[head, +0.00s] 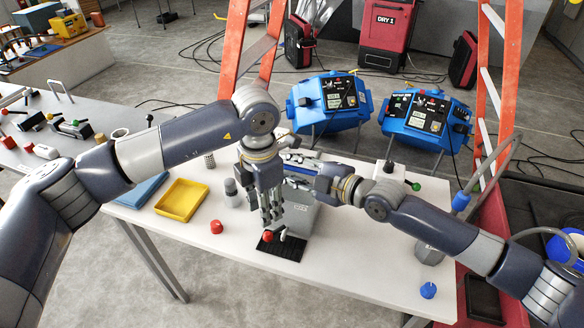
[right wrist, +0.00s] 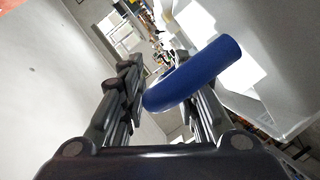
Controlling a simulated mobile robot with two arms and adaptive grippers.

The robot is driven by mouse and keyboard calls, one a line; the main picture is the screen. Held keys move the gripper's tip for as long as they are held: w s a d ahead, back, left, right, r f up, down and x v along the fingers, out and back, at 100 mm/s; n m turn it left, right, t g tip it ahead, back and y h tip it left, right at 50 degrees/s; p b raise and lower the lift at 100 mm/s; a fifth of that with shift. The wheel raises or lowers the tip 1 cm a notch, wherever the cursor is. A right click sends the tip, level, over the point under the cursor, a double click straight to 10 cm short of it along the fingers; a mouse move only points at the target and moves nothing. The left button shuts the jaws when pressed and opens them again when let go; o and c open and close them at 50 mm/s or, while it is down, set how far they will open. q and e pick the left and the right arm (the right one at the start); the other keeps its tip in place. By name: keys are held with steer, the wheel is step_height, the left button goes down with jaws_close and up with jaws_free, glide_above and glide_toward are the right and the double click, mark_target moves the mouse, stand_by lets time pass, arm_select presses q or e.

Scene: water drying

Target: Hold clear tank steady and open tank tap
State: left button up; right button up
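The clear tank (head: 300,217) looks like a pale grey box on the white table, partly hidden behind my left gripper. A small tap with a red knob (head: 267,237) is at its front, above a black mat (head: 283,250). My left gripper (head: 271,222) points down just above the tap, and its finger gap is unclear. My right gripper (head: 318,170) is at the tank's top, its fingertips hidden in the head view. In the right wrist view my right gripper (right wrist: 162,100) has its fingers apart. A curved blue handle (right wrist: 200,75) lies across the right-hand finger, contact unclear.
A yellow tray (head: 182,198), a red cap (head: 216,227) and a grey bottle (head: 231,190) stand left of the tank. A blue cap (head: 428,290) lies at the front right. Orange ladders (head: 258,45) and blue machines (head: 328,103) stand behind the table.

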jaws_close()
arm_select(q)
steer(key=shift+c, duration=0.3)
steer(key=shift+w+a, duration=0.1)
steer(key=shift+a, duration=0.05)
jaws_close()
steer(key=w+a+r+m+g+h, duration=0.1)
steer(key=w+a+m+h, duration=0.1)
steer(key=w+a+m, duration=0.3)
steer(key=shift+a+m, duration=2.1)
steer(key=shift+m, duration=1.8)
steer(key=shift+r, duration=0.1)
